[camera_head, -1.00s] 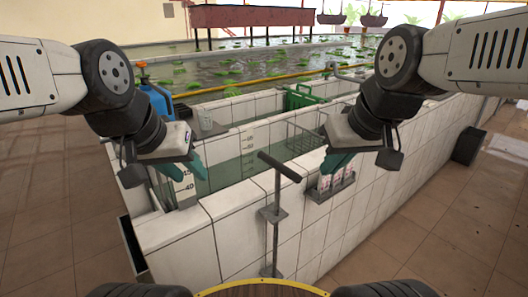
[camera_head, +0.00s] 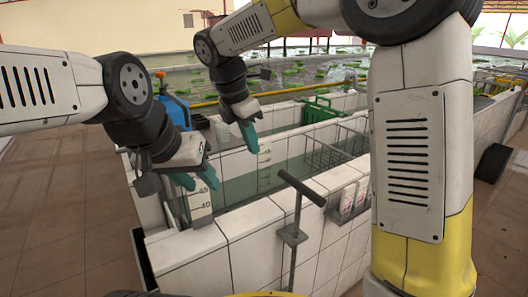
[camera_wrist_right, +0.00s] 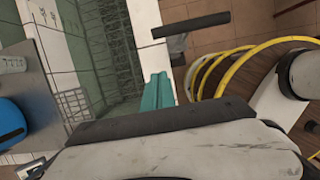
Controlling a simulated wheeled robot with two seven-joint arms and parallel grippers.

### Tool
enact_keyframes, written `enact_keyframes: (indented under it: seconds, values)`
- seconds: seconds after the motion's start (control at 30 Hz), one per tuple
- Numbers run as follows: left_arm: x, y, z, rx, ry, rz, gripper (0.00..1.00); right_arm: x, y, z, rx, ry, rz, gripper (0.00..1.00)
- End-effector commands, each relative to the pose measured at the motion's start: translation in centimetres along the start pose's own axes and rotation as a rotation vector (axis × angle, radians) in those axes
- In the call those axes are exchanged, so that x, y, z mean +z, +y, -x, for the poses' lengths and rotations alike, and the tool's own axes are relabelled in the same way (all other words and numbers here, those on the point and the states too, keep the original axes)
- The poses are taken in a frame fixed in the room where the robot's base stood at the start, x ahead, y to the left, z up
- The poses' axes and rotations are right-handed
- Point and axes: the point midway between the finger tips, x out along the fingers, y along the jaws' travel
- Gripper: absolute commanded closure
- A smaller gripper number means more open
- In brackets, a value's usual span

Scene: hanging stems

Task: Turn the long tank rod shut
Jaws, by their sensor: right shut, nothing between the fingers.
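The long tank rod is a dark upright stem (camera_head: 294,240) with a T-shaped crossbar handle (camera_head: 302,188), held by a bracket on the outer face of the white tiled tank (camera_head: 215,245). Its crossbar also shows in the right wrist view (camera_wrist_right: 190,25), ahead of and to the right of my fingertips, apart from them. My right gripper (camera_head: 250,140) is shut and empty above the tank, up and left of the handle; its teal fingers (camera_wrist_right: 157,92) lie together in the wrist view. My left gripper (camera_head: 196,180) is open and empty over the tank's near left corner, left of the handle.
A wire basket (camera_head: 335,150) hangs in the tank, with a green crate (camera_head: 320,108) behind. A blue container (camera_head: 176,110) and a pale cup (camera_head: 222,132) stand at the left. Small bottles (camera_head: 348,198) sit right of the rod. My right arm hides part of the right side.

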Motion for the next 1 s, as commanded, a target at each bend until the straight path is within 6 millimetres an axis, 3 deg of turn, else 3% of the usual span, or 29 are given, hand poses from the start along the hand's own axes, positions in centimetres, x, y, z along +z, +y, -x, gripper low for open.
enact_keyframes:
  seconds: [0.43, 0.7, 1.0]
  values:
    - [0.0, 0.0, 0.0, 0.0, 0.0, 0.0, 0.64, 0.0, -0.2, -9.2, -0.005, 0.001, -0.004, 1.0]
    - [0.0, 0.0, 0.0, 0.0, 0.0, 0.0, 0.64, 3.1, -0.1, -10.6, 0.0, 0.002, -0.007, 1.0]
    - [0.0, 0.0, 0.0, 0.0, 0.0, 0.0, 0.64, 3.6, -0.1, -10.8, 0.0, 0.002, -0.006, 1.0]
